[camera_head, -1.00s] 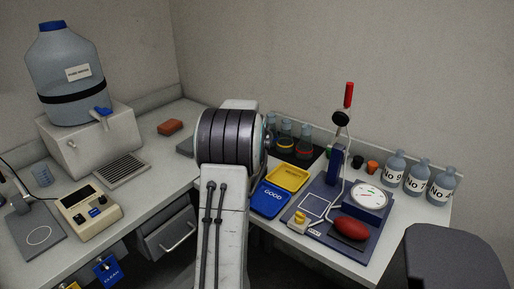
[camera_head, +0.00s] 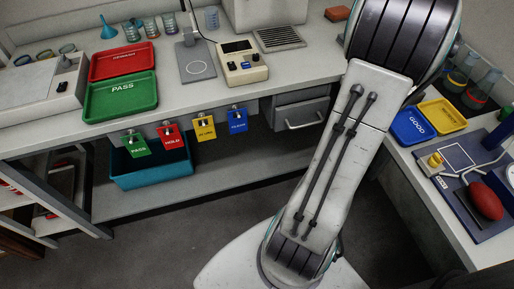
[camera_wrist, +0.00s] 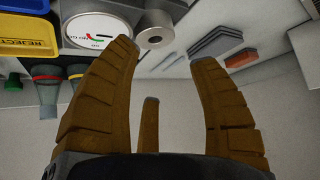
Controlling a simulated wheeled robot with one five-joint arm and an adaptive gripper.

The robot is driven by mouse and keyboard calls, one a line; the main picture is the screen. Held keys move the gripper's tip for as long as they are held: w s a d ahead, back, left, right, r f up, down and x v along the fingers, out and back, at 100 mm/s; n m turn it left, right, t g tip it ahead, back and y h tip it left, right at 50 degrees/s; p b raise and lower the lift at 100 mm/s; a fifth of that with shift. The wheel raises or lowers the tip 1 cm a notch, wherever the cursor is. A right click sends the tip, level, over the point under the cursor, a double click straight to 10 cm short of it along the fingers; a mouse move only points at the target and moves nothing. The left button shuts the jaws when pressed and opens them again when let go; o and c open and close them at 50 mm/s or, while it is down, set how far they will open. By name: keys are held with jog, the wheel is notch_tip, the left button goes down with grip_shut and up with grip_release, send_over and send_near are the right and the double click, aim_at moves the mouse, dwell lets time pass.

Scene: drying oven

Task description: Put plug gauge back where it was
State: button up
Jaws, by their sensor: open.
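I cannot pick out the plug gauge with certainty in either view. My gripper (camera_wrist: 163,55) shows in the wrist view with its brown fingers spread and nothing between them. Beyond the fingertips are a round white dial (camera_wrist: 97,28) and a pale metal cylinder with a dark hole (camera_wrist: 155,36). The head view shows my arm on the right half, but my gripper is out of its sight. The spot where the gauge was cannot be told from these frames.
In the head view, a green PASS tray (camera_head: 121,98) and a red tray (camera_head: 123,62) lie on the left bench. A blue GOOD tray (camera_head: 412,126) and a yellow tray (camera_head: 443,115) lie on the right bench. Tags hang over a teal bin (camera_head: 152,170).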

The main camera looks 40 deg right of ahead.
jog(key=w+a+n+t+y, duration=0.1)
jog(key=w+a+n+y, duration=0.2)
jog(key=a, duration=1)
jog(key=w+a+n+y, duration=0.1)
jog(key=w+a+n, duration=0.35)
jog(key=a, duration=0.85)
jog(key=s+a+f+n+y, duration=0.1)
jog(key=s+a, duration=0.2)
jog(key=a, duration=0.4)
jog(key=s+a+f+n+g+y, duration=0.1)
jog(key=s+a+n, duration=0.1)
jog(key=s+a, duration=0.2)
jog(key=s+a+f+n+y, duration=0.1)
jog(key=s+a, duration=0.3)
jog(key=a, duration=0.6)
jog(key=shift+a+f+n+g, duration=0.35)
jog(key=shift+f+n, duration=0.25)
jog(key=shift+n, duration=0.15)
jog(key=shift+s, duration=0.1)
